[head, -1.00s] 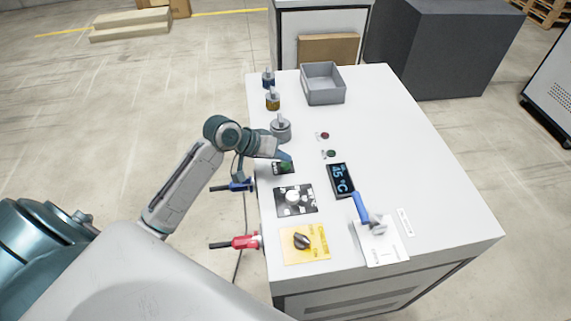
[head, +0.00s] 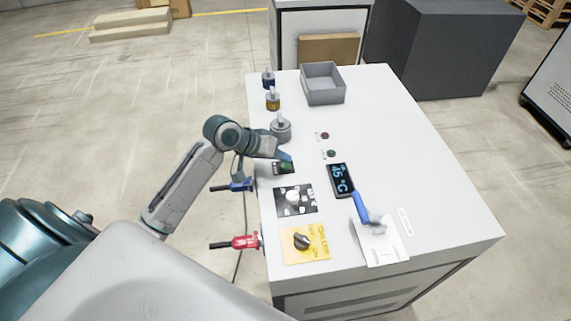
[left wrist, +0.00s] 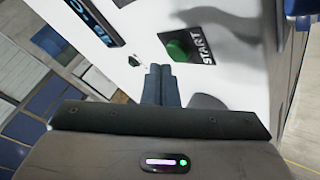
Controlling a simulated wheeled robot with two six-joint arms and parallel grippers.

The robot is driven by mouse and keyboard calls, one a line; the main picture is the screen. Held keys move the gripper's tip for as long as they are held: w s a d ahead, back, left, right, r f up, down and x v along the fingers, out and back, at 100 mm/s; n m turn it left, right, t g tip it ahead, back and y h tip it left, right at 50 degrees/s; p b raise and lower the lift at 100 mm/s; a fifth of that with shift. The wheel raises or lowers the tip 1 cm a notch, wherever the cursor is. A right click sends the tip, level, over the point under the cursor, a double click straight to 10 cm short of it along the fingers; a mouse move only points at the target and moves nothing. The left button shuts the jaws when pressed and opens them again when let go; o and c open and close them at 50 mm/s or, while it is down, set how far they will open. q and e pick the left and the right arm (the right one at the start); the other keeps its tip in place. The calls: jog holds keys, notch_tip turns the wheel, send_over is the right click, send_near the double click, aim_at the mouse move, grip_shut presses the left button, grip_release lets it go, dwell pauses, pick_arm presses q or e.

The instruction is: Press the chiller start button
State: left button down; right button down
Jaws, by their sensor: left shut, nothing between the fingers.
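The start button (head: 286,167) is a green push button on a small dark plate near the left edge of the white bench top. In the left wrist view the green button (left wrist: 177,49) stands on its black plate beside the word START. My left gripper (head: 285,156) is shut and empty, just behind the button in the head view. In the left wrist view its closed fingertips (left wrist: 159,69) point toward the plate, just short of the button in the picture. Whether they touch the surface cannot be told. My right gripper is not in view.
A black display (head: 341,180) reads 45 °C. Nearby are a black panel (head: 296,201), a yellow plate with a dark knob (head: 301,241), a grey knob (head: 281,129), a blue-handled lever (head: 361,207) and a grey bin (head: 323,84). The bench's right side is clear.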

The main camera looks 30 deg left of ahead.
pick_arm(q)
jog(key=shift+f, duration=0.2)
jog(key=shift+f, duration=0.25)
jog(key=shift+f, duration=0.45)
dwell(0.8)
jog(key=shift+r+p, duration=0.8)
jog(key=shift+p, duration=0.2)
jog(key=shift+r, duration=0.1)
